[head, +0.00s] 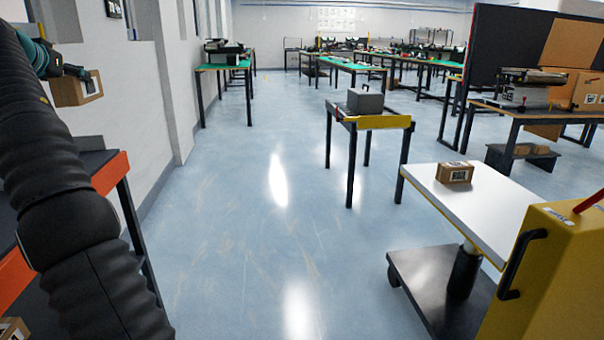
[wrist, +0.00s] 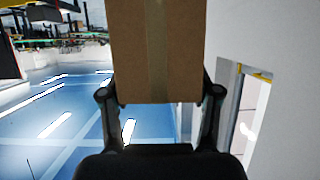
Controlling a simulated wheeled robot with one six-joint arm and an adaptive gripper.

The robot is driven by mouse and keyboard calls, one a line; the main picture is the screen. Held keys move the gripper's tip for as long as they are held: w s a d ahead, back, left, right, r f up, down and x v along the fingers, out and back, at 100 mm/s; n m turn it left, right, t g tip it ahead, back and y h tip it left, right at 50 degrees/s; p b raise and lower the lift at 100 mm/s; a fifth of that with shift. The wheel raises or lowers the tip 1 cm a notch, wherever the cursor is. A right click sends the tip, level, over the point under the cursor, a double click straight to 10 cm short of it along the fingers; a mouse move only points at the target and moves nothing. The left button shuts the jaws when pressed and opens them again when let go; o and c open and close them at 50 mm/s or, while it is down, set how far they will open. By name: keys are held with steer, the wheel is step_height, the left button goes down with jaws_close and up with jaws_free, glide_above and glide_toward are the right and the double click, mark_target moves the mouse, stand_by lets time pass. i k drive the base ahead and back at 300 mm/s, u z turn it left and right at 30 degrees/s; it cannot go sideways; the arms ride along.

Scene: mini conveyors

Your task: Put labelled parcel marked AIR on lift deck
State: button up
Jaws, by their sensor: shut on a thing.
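My gripper (head: 85,75) is at the upper left of the head view, raised in front of the white wall. It is shut on a brown cardboard parcel (head: 76,91) with a black-and-white label; the label's text is too small to read. The held parcel (wrist: 154,50) fills the upper middle of the wrist view, with a finger on each side. The lift deck (head: 465,197), a white platform on a dark wheeled base, stands at the right. A small brown labelled parcel (head: 455,173) sits on the deck; its marking is not readable.
A yellow cabinet (head: 545,280) with a black handle stands at the deck's near end. An orange-edged table (head: 105,172) is at the left. A small table with a grey box (head: 365,101) stands in the middle. Open blue floor (head: 260,230) lies between.

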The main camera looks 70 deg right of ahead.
mark_target(493, 213)
steer(key=z, duration=2.9)
steer(key=i, duration=0.5)
